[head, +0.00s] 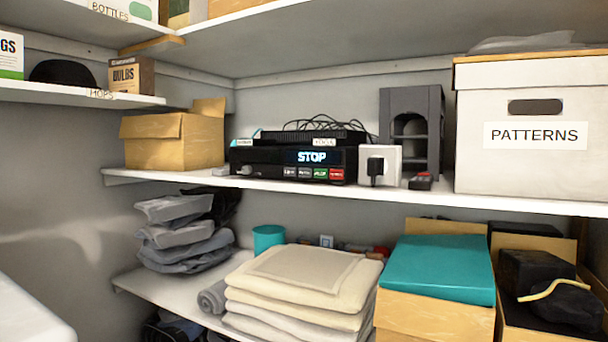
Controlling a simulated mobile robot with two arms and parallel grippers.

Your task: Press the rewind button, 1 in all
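A black player (268,157) stands on the middle shelf, its front facing me. Its lit display (311,156) reads STOP. A round knob (245,170) is at the player's left end. Neither of my grippers is in view.
An open cardboard box (170,141) stands left of the player. A white socket box with a black plug (377,167), a dark grey stand (433,110) and a PATTERNS box (530,160) are to its right. Cables lie on top. Space before the buttons looks clear.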

